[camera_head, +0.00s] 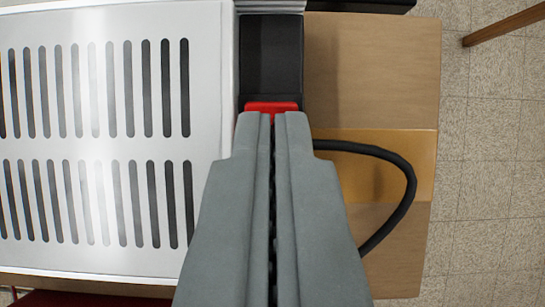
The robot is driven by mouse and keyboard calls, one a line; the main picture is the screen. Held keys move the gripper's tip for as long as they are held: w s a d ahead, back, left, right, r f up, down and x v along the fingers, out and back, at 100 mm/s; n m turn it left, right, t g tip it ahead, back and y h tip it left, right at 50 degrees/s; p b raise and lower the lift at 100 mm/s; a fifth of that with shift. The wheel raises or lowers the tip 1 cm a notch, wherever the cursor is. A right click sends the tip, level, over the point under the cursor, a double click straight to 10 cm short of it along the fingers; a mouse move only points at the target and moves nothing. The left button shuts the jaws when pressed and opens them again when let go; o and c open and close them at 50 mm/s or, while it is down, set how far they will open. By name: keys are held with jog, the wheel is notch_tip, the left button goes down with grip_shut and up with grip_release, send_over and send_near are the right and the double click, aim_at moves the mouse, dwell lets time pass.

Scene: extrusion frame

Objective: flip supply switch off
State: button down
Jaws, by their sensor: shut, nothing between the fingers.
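The red switch (271,107) shows just beyond my fingertips, on the dark end part (271,55) of the supply. The slotted metal supply casing (212,90) fills the left of the view. My gripper (272,116) is shut and empty, its fingertips overlapping the lower part of the red switch in the picture. I cannot tell whether they touch it. The lower part of the switch and the dark part below it are hidden by the fingers.
A black cable (408,190) loops out to the right from behind my gripper. It lies over a cardboard-like box (375,75) with a tape strip. Tiled floor (490,150) is clear at the far right, with a wooden leg (500,25) at the top right.

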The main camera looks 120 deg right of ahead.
jog(key=shift+r, duration=0.1)
notch_tip(320, 180, up, 4)
jog(key=shift+d+r, duration=0.15)
jog(key=shift+r, duration=0.05)
jog(key=s+d+r, duration=0.3)
jog(key=d+r, duration=0.2)
jog(key=r, duration=0.1)
jog(key=shift+s+d+r, duration=0.25)
jog(key=shift+s+d, duration=0.05)
jog(key=shift+d, duration=0.1)
